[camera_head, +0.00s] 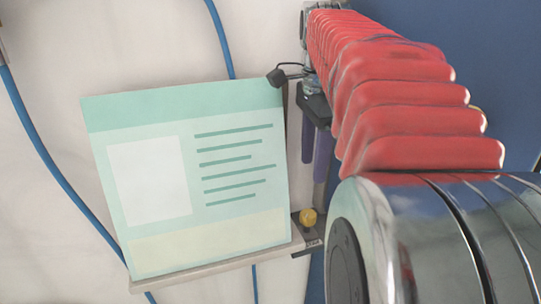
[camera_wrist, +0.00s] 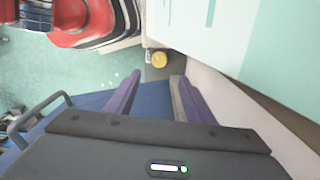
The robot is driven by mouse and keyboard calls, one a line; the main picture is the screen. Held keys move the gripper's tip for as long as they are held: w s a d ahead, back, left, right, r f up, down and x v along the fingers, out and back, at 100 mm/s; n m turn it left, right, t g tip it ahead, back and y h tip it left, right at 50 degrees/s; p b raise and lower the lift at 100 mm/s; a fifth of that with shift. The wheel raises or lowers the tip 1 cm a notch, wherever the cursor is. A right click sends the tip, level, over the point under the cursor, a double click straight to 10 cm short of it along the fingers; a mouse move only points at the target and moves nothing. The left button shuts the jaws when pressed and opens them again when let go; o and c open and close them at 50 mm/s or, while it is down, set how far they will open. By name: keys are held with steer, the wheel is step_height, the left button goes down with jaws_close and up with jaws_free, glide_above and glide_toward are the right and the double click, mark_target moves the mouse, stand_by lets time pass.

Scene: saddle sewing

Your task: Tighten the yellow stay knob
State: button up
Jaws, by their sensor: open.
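The yellow stay knob (camera_head: 308,218) is small and round. It sits on a dark bracket (camera_head: 306,240) at the lower right corner of the teal card board (camera_head: 190,180). My gripper (camera_head: 315,178), with two purple fingers, hangs above the knob in the head view, pointing down towards it. In the wrist view the knob (camera_wrist: 158,58) shows beyond the fingertips, roughly in line with the gap of my gripper (camera_wrist: 157,80). The fingers are apart with nothing between them. The knob looks clear of both fingers; the exact distance is hard to tell.
The board's pale ledge (camera_head: 215,273) runs along its lower edge, up to the bracket. The board (camera_wrist: 225,35) stands close on the right in the wrist view. Blue cables (camera_head: 50,160) hang on the pale wall at left. My red-sleeved arm covers the right side.

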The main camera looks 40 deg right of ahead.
steer(key=n, duration=0.4)
glide_above(307, 214)
steer(key=f, duration=0.5)
steer(key=shift+s+a+f, duration=0.15)
steer(key=shift+s+f, duration=0.05)
steer(key=shift+f, duration=0.05)
steer(key=shift+w+f+n, duration=0.15)
steer(key=shift+f+n, duration=0.1)
steer(key=shift+n, duration=0.75)
steer(key=shift+f, duration=3.75)
steer(key=shift+c, duration=0.7)
